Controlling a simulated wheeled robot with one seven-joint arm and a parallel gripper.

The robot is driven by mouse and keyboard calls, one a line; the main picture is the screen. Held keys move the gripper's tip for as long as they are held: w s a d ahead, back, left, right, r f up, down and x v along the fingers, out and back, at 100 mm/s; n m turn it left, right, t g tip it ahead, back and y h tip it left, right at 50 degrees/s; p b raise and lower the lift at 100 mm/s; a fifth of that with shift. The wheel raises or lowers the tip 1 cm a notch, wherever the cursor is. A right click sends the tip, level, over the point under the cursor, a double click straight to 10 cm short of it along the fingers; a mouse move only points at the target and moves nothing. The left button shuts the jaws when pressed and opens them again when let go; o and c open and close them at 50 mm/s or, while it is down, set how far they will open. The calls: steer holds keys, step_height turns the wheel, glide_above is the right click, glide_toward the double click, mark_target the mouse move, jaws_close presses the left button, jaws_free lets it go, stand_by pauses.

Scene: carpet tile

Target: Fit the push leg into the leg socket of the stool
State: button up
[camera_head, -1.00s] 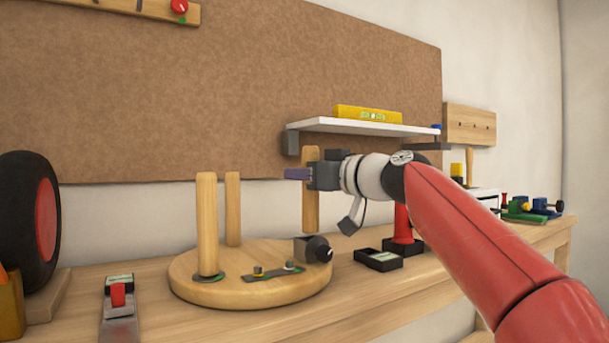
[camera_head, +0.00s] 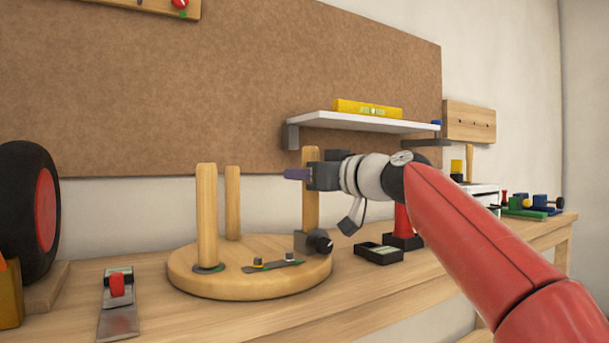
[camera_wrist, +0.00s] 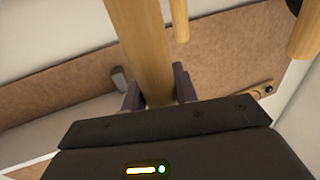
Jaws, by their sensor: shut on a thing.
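The stool seat (camera_head: 205,288), a round wooden disc, lies on the bench with two wooden legs (camera_head: 207,215) (camera_head: 232,203) standing upright on it. A dark block with a round knob (camera_head: 313,242) sits at its right edge and looks like the leg socket. My gripper (camera_head: 306,175) is shut on the push leg (camera_head: 311,211), a pale wooden bar held about upright above the block. The leg's lower end meets the block in the picture; whether it is inside cannot be told. In the wrist view the leg (camera_wrist: 142,45) runs between both fingers.
A black tray (camera_head: 378,253) and a red tool (camera_head: 403,225) stand right of the stool. A toggle clamp with red grip (camera_head: 117,290) lies left, near a black wheel (camera_head: 25,215). A shelf with a yellow level (camera_head: 367,109) hangs behind my gripper.

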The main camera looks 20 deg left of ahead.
mark_target(305, 191)
steer(key=shift+f+b, duration=1.55)
steer(key=shift+f, duration=0.05)
steer(key=o, duration=1.1)
steer(key=shift+c, duration=0.2)
steer(key=b+v, duration=0.2)
steer(key=v, duration=0.5)
steer(key=shift+s+d, duration=0.25)
steer(key=shift+d, duration=0.05)
